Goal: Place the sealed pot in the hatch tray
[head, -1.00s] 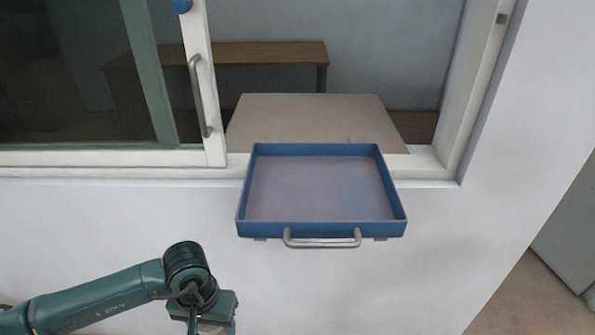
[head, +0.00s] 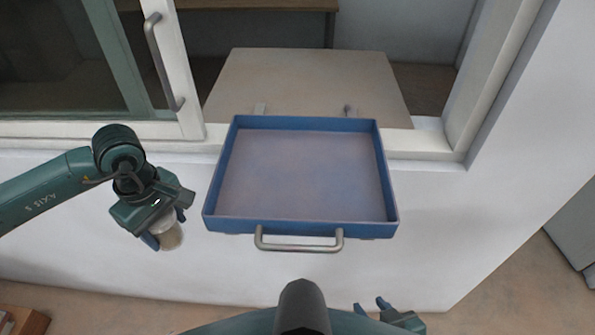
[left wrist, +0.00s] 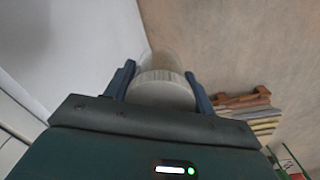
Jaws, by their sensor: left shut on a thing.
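The pot (head: 169,236) is a small pale jar with a white lid. My left gripper (head: 165,228) is shut on it, left of the tray and in front of the white wall. In the left wrist view the pot (left wrist: 164,90) sits between the two blue fingers, its ribbed white lid towards the camera. The hatch tray (head: 305,180) is a shallow, empty blue-rimmed tray with a metal handle at its front, sticking out from the window opening. My right gripper (head: 371,304) is low in the head view, below the tray, with its fingers apart and nothing seen between them.
The sliding window's white frame (head: 176,75) with its vertical handle stands behind left of the tray. A beige board (head: 310,80) lies behind the tray inside the opening. The left wrist view shows a wooden pallet-like stack (left wrist: 250,110) on the floor at right.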

